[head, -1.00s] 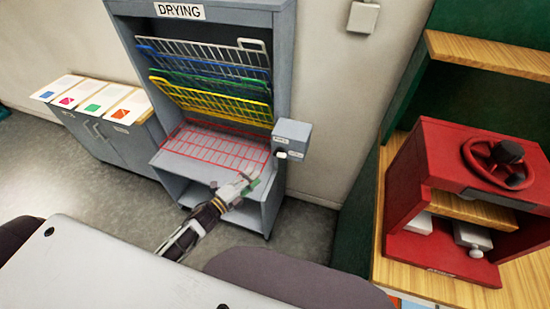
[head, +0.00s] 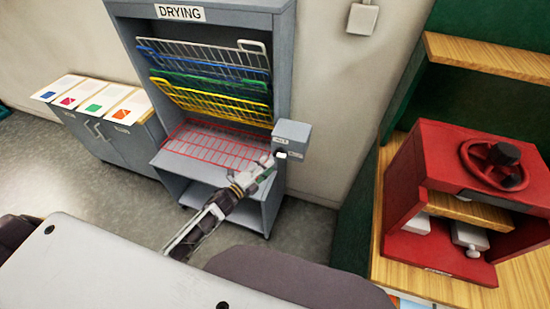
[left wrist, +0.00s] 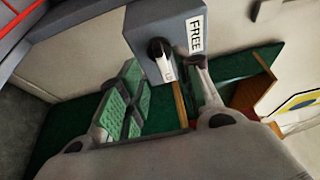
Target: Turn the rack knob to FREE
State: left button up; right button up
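The rack knob (head: 281,155), dark with a white tip, sits on a grey box (head: 292,134) at the right side of the drying rack (head: 284,60). In the left wrist view the knob (left wrist: 160,50) points down toward my fingers, beside a white FREE label (left wrist: 196,34) on the box (left wrist: 140,29). My left gripper (head: 267,166) is just below and left of the knob. In the left wrist view my left gripper (left wrist: 166,70) is open, with green pads showing on one finger. The knob appears between the fingertips; I cannot tell whether they touch it. My right gripper is out of view.
A red wire shelf (head: 215,147) lies flat in the rack under raised yellow, green, blue and white ones. A red press (head: 405,190) stands on a wooden table at right. A low cabinet (head: 115,140) with several cards stands at left.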

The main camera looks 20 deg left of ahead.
aim_at(277, 156)
pick_arm(q)
jog(key=shift+p+x, duration=0.35)
jog(key=shift+x, duration=2.5)
jog(key=shift+s+r, duration=0.1)
jog(key=shift+r, duration=0.05)
grip_shut()
